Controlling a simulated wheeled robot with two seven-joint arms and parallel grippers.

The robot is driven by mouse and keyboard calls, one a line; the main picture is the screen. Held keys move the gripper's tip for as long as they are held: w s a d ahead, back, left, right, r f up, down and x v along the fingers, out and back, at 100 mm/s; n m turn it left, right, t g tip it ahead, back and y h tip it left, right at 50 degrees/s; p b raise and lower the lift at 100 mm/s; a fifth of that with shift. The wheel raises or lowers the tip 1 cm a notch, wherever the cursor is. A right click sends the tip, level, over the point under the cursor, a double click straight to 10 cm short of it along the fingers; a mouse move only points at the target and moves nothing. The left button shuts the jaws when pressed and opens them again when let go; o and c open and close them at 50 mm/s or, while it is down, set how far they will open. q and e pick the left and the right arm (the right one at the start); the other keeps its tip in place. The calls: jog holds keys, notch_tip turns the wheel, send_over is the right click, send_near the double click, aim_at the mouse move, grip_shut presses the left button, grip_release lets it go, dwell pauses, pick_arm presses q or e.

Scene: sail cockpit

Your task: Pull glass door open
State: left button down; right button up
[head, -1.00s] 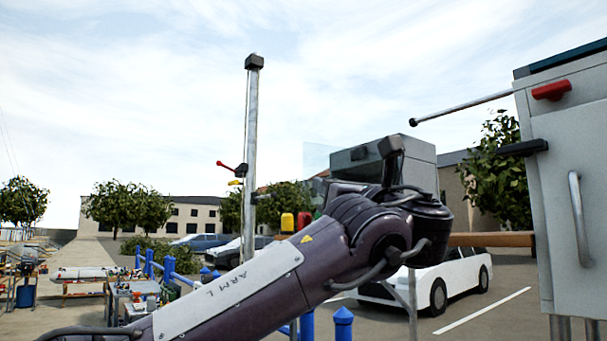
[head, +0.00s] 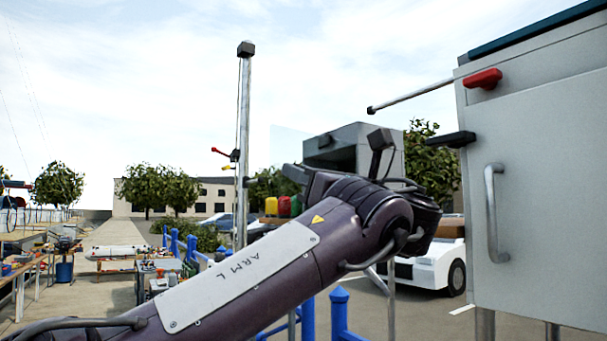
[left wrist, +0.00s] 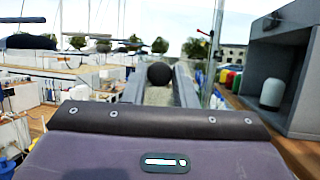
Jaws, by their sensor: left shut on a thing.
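The glass door (head: 287,145) is a faint clear pane at the left of a grey box (head: 358,150) in the head view. It stands swung out from the box, whose front is open. In the left wrist view the open box (left wrist: 290,75) is at the right, with a pale rounded cylinder (left wrist: 271,91) inside. My left gripper (head: 298,175) is at the pane's lower edge in the head view, its fingertips hard to make out. In the left wrist view its two fingers (left wrist: 163,82) are shut around a dark round knob (left wrist: 160,73). My right gripper is not in view.
A large grey cabinet (head: 550,190) with a bar handle and red knob stands close at the right. A thin rod (head: 410,95) sticks out from it. A metal mast (head: 244,140) and blue posts (head: 308,318) stand nearby. Workbenches are at the left.

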pick_arm(q)
jog(key=c, duration=1.2)
grip_release()
jog(key=b+v, duration=0.3)
jog(key=v, duration=0.4)
jog(key=shift+s+d+f+b, duration=0.1)
jog(key=shift+s+d+b, duration=0.1)
jog(key=shift+b, duration=0.2)
jog(key=shift+f, duration=0.1)
